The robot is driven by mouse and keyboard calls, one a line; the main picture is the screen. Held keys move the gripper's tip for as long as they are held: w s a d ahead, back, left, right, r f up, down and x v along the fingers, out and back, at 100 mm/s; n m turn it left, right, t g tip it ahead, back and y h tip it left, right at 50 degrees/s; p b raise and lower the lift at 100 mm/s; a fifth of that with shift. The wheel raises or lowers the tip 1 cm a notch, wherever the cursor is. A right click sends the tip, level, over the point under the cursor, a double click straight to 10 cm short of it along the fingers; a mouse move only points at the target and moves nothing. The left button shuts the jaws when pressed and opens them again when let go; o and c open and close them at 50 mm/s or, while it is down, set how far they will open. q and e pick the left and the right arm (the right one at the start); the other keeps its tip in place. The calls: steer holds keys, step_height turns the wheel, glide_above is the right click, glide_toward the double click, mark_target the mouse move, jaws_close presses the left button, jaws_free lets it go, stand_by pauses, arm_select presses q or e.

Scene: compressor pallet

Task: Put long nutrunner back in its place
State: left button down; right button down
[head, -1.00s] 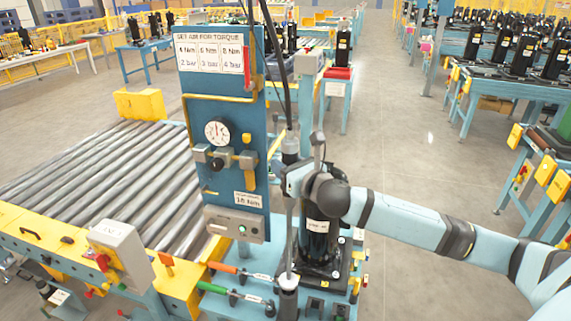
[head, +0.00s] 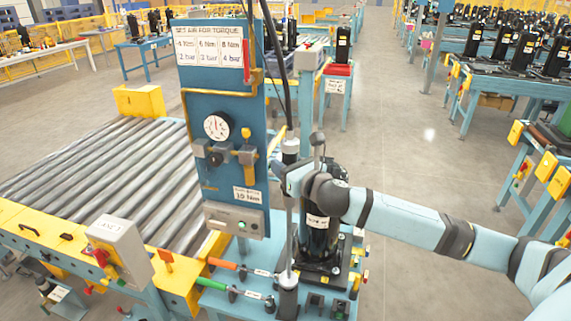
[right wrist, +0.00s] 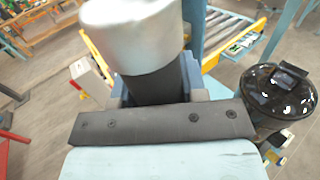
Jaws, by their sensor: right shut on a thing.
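The long nutrunner (head: 290,151) stands upright beside the blue torque panel in the head view, with a dark hose rising from its top. Its thin shaft (head: 289,240) runs down to a dark cylindrical holder (head: 288,298) on the blue bench; whether the tip sits inside it I cannot tell. My right gripper (head: 288,180) is shut around the tool's body, partly hidden by my wrist. In the right wrist view the tool's silver and black body (right wrist: 140,35) sits between the jaws. My left gripper is not in view.
A black compressor (head: 318,235) stands just right of the tool, also in the right wrist view (right wrist: 278,92). The blue panel (head: 225,110) with gauge is close on the left. Orange- and green-handled wrenches (head: 222,264) lie at the front. A roller conveyor (head: 110,185) is further left.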

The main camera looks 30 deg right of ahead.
steer(key=shift+f+b, duration=0.85)
steer(key=shift+f, duration=0.45)
stand_by(0.4)
steer(key=c, duration=0.6)
jaws_free()
steer(key=shift+s+r, duration=0.1)
steer(key=shift+f, duration=0.25)
steer(key=shift+s+d+r+b, duration=0.15)
steer(key=shift+s+b, duration=0.2)
steer(key=shift+s, duration=1.95)
steer(key=shift+s+d+b, duration=0.2)
steer(key=shift+s+b, duration=0.2)
steer(key=shift+s, duration=1.85)
steer(key=shift+s+d+r+b, duration=0.15)
steer(key=shift+s+b, duration=0.2)
steer(key=shift+s, duration=1.95)
steer(key=shift+f, duration=0.1)
